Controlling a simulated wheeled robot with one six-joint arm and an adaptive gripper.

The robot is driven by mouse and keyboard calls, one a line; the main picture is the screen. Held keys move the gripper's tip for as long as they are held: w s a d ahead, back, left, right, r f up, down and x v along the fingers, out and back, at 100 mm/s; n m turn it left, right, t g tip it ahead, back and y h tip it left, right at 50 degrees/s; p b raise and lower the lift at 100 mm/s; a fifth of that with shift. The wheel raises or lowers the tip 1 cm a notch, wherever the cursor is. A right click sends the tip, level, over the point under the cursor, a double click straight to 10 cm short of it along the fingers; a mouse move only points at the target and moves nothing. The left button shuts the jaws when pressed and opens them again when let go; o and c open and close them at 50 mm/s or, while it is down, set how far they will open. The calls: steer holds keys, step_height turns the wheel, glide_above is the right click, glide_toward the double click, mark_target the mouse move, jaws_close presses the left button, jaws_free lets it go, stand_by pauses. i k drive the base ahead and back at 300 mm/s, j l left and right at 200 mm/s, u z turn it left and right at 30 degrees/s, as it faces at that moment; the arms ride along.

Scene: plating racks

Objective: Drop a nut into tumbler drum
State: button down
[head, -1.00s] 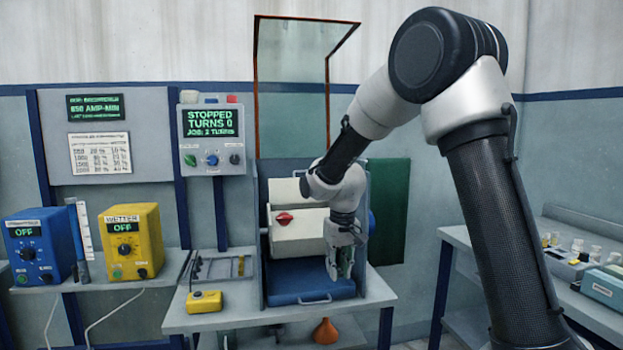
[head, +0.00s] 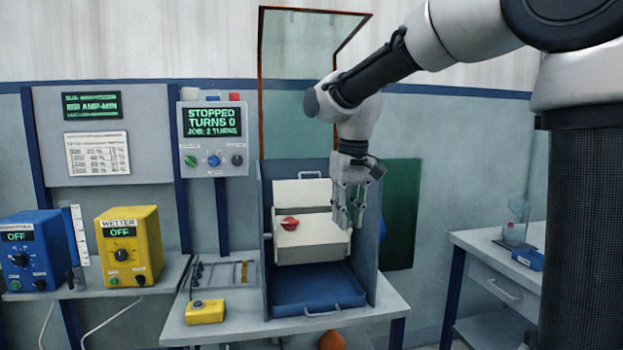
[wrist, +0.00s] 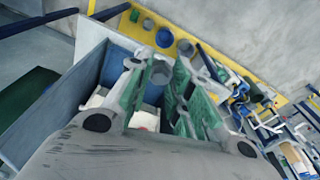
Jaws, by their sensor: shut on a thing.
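The tumbler drum (head: 315,245) is a cream box with a red knob, inside a grey-blue housing (head: 266,240) on the bench. A cream panel with a handle (head: 300,192) stands behind its top; I cannot tell whether the drum is open. My gripper (head: 348,225) points down in front of the drum's right part in the head view; its height over the drum is unclear. In the wrist view, its green-padded fingers (wrist: 160,85) are closed around a small grey piece, apparently the nut (wrist: 160,70). Parts of the drum (wrist: 150,108) show below, partly hidden by the fingers.
A blue tray (head: 318,289) lies under the drum. A clear guard (head: 290,100) is raised above the housing. The control panel (head: 212,135) reads STOPPED, TURNS 0. A yellow box (head: 205,311) sits at the bench's front left.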

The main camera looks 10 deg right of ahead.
mark_target(337, 257)
steer(key=i, duration=1.3)
